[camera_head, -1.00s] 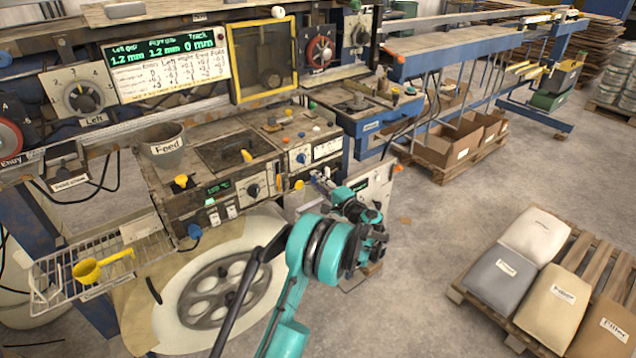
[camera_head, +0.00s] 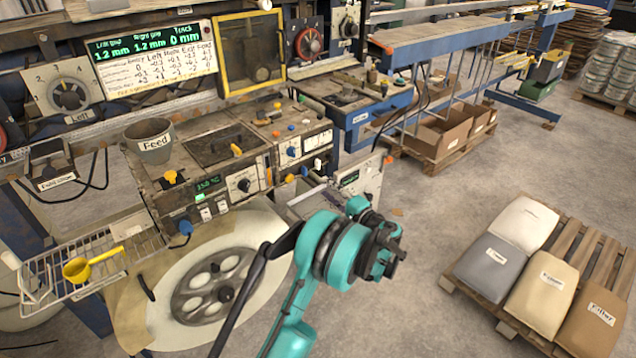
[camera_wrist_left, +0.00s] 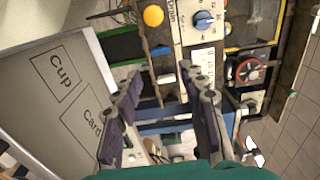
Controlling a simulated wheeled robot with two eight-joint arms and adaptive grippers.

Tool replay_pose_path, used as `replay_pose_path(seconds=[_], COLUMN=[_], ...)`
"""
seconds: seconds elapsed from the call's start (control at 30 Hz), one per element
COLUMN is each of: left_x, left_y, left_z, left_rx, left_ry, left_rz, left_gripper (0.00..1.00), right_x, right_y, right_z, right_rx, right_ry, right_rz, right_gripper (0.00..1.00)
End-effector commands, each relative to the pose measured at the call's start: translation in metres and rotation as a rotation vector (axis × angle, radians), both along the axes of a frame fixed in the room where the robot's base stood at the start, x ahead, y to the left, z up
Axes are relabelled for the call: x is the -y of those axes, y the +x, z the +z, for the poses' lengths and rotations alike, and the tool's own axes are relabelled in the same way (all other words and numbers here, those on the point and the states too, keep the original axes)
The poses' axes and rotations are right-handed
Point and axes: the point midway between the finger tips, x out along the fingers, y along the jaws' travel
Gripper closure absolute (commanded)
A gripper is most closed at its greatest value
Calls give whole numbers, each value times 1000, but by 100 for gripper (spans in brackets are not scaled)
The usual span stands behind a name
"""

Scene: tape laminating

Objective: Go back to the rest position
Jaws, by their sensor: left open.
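My left arm comes in from the bottom in the head view, and its dark gripper (camera_head: 388,256) is at the end of the teal links, in front of the machine's right end. In the left wrist view my left gripper (camera_wrist_left: 162,92) has its two dark fingers apart, with nothing seen held between them. The machine's control panel (camera_head: 215,185) is to the left of the gripper and apart from it. My right gripper is not in view.
A spoked wheel (camera_head: 213,287) is left of my arm, below the panel. A wire shelf (camera_head: 120,250) holds a yellow scoop (camera_head: 80,270). A grey pot (camera_head: 155,150) labelled Feed stands on the machine. Sacks (camera_head: 495,268) lie on a pallet at right. Bare floor lies between.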

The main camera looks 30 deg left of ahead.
Motion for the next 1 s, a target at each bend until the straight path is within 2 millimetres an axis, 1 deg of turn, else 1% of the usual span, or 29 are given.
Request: replay_pose_path(seconds=[0.03,0.1,0.2,0.67,0.77,0.87,0.97,1.0], left_x=[7,12,16,17,16,13,12,12], left_y=[-2,-4,-7,-7,-9,-16,-32,-41], left_z=[0,0,0,0,3,13,27,33], left_rx=[0,0,0,0,-2,-9,-19,-23], left_ry=[0,0,0,0,-18,-78,-193,-249], left_rz=[-2,-2,1,1,-2,-11,-28,-36], left_gripper=[59,59,59,59,59,59,59,59], right_x=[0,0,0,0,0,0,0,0], right_y=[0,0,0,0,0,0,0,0], right_z=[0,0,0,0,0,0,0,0], right_rx=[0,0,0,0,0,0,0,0], right_ry=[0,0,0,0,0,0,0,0], right_rz=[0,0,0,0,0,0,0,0], right_gripper=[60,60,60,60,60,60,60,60])
